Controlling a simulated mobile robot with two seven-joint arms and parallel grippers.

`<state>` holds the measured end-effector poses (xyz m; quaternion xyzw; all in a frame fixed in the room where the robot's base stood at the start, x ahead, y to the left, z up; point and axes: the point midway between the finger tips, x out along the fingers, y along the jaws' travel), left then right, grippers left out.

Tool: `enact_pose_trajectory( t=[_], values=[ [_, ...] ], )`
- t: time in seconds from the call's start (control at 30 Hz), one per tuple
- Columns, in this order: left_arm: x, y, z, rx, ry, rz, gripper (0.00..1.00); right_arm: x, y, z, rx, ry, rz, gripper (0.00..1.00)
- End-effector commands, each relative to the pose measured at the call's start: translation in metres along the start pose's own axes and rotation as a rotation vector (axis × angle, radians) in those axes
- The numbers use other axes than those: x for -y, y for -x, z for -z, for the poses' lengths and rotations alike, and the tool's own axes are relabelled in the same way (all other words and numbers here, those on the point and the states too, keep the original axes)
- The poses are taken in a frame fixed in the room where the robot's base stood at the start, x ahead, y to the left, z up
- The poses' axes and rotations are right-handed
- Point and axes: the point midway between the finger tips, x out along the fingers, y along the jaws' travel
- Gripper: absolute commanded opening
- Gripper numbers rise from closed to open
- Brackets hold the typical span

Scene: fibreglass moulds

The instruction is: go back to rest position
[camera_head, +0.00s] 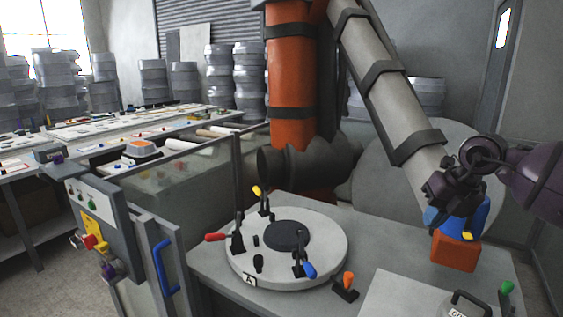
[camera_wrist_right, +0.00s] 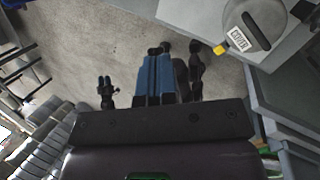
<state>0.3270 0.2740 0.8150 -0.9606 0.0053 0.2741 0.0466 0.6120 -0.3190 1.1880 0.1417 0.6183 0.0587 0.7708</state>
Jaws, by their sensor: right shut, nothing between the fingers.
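My right arm comes in from the right edge in the head view, with a purple wrist and dark joints. Its gripper (camera_head: 440,192) is over the back right of the grey worktop, close to the lower end of a thick grey tube. In the right wrist view the gripper (camera_wrist_right: 155,72) is shut, its fingers side by side with nothing between them. Bare concrete floor shows beyond them. My left gripper is not in view.
A round mould (camera_head: 325,231) with coloured toggle clamps lies on the worktop (camera_head: 215,290). The grey tube (camera_head: 385,90) slants down close to my right arm. A control box (camera_head: 90,225) stands left. A grey labelled thing (camera_wrist_right: 262,25) shows in the wrist view.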

Motion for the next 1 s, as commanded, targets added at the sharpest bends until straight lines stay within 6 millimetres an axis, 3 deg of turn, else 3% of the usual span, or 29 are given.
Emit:
enact_pose_trajectory(
  t=[0.3, 0.5, 0.67, 0.87, 1.0],
  values=[
    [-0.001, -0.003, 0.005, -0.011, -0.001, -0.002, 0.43, -0.127, 0.027, -0.003, 0.150, 0.152, -0.655, 0.00],
    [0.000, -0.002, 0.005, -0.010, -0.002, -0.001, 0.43, -0.178, 0.033, 0.004, 0.234, 0.015, -1.090, 0.00],
    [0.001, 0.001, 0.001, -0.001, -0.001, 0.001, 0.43, -0.181, 0.021, 0.004, 0.301, -0.274, -1.364, 0.00],
    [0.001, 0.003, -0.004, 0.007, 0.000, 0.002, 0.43, -0.144, -0.021, 0.006, 0.357, -0.732, -1.517, 0.00],
    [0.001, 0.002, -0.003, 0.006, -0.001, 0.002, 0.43, -0.109, -0.064, 0.019, 0.367, -1.057, -1.531, 0.00]
  ],
)
